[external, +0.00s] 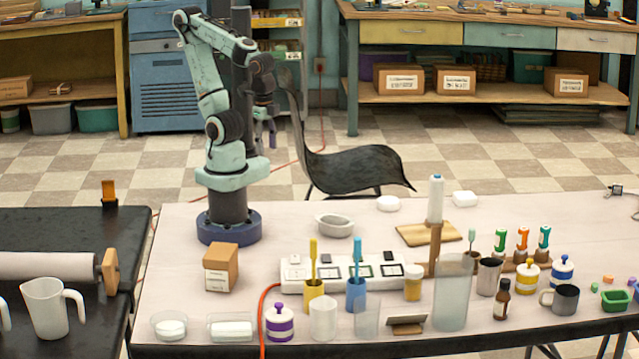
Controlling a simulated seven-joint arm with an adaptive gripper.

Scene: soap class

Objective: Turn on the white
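A long white unit (299,273) with dark square panels on its top lies on the light table, near the middle. Its front is partly hidden by a yellow cup and a blue cup. An orange cord comes down by its left end. I cannot make out any switch or its state. My gripper (265,143) hangs high above and behind the table, pointing down, well apart from the white unit. Its fingers look apart and empty.
A cardboard box (221,268) stands left of the white unit. A yellow cup (314,296) and a blue cup (356,294) hold brushes in front. A tall clear cylinder (451,295) stands right, a grey bowl (335,226) behind. The table's back-left area is fairly clear.

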